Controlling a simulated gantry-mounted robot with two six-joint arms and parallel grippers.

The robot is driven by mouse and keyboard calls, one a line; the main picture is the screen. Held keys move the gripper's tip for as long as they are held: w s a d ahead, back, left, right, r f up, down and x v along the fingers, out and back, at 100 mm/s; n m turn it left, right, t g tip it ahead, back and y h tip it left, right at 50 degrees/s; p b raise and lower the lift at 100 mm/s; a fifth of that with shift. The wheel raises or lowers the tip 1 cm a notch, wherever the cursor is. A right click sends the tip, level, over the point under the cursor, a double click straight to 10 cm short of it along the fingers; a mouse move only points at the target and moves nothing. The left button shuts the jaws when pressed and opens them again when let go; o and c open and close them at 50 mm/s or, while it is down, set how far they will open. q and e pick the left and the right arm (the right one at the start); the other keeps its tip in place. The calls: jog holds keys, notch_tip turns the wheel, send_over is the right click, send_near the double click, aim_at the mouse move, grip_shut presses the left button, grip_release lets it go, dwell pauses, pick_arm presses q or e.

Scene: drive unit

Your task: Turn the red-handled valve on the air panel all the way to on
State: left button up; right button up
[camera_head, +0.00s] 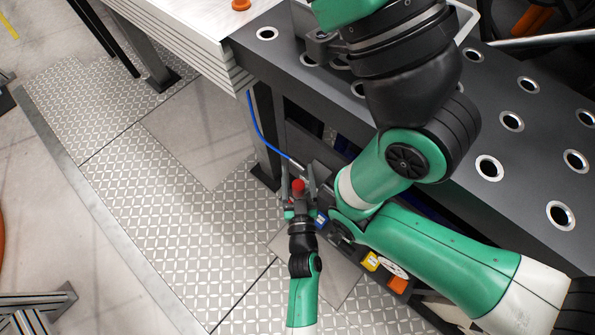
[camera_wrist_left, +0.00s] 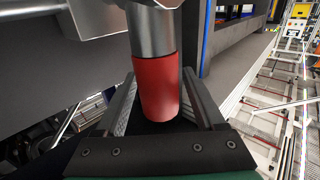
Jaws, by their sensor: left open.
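The red valve handle (camera_head: 297,186) shows as a small red grip near the front of the bench in the head view. In the left wrist view, the red handle (camera_wrist_left: 156,88) is a cylinder on a metallic stem, large and central. My left gripper (camera_head: 299,180) is open, with its fingers on either side of the handle. In the left wrist view, the left gripper's fingers (camera_wrist_left: 158,84) flank the red grip, and I cannot tell whether either touches it. The valve body and most of the air panel are hidden or cut off. My right gripper is not in view.
A blue hose (camera_head: 255,122) runs down beside the bench leg to the panel. The dark perforated bench top (camera_head: 450,110) lies above and right. My large green arm crosses the bench. Yellow and orange parts (camera_head: 371,261) sit low on the right. Patterned floor plates (camera_head: 130,195) are clear on the left.

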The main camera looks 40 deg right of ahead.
pick_arm(q)
grip_shut()
dwell(0.3)
dwell(1.1)
